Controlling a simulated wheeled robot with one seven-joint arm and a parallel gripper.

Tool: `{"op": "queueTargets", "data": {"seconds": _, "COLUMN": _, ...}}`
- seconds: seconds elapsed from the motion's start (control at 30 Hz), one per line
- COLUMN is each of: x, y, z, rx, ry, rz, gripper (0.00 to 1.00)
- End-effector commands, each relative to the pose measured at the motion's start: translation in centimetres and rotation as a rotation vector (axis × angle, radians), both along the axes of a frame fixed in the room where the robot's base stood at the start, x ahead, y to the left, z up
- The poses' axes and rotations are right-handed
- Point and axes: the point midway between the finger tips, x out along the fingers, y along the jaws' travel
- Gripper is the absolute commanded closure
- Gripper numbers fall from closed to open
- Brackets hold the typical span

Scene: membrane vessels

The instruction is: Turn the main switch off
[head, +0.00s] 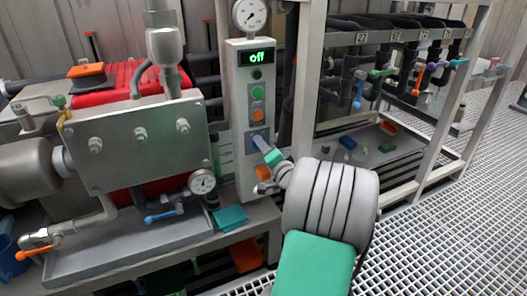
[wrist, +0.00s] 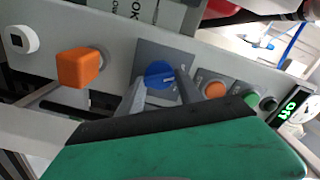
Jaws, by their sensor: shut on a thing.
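The blue main switch (wrist: 158,74) is a round knob on a square grey plate on the control panel (head: 240,90). In the wrist view the two grey fingers of my gripper (wrist: 160,88) stand on either side of the knob and are shut on it. In the head view my gripper (head: 265,148) reaches the panel from the lower right and hides most of the knob. The display (head: 261,57) at the panel's top reads "off" in green; it also shows tilted in the wrist view (wrist: 291,107).
An orange knob (wrist: 80,68) sits close beside the switch. Orange (head: 257,115) and green (head: 257,93) buttons are above it on the panel. A metal plate with bolts (head: 140,145) and piping is at left. A white frame (head: 445,160) with valves stands at right; grating covers the floor.

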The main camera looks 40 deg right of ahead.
Motion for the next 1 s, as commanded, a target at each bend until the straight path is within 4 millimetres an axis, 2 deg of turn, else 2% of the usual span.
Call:
{"op": "queueTargets", "data": {"seconds": 0.53, "x": 0.0, "y": 0.02, "z": -0.07, "rx": -0.03, "ry": 0.011, "rz": 0.0, "gripper": 0.99}}
{"op": "queueTargets", "data": {"seconds": 0.57, "x": 0.0, "y": 0.03, "z": -0.07, "rx": -0.03, "ry": 0.011, "rz": 0.0, "gripper": 0.57}}
{"op": "queueTargets", "data": {"seconds": 0.8, "x": 0.0, "y": 0.02, "z": -0.05, "rx": -0.029, "ry": 0.01, "rz": 0.0, "gripper": 0.38}}
{"op": "queueTargets", "data": {"seconds": 1.0, "x": 0.01, "y": 0.02, "z": -0.02, "rx": -0.028, "ry": 0.01, "rz": 0.0, "gripper": 0.36}}
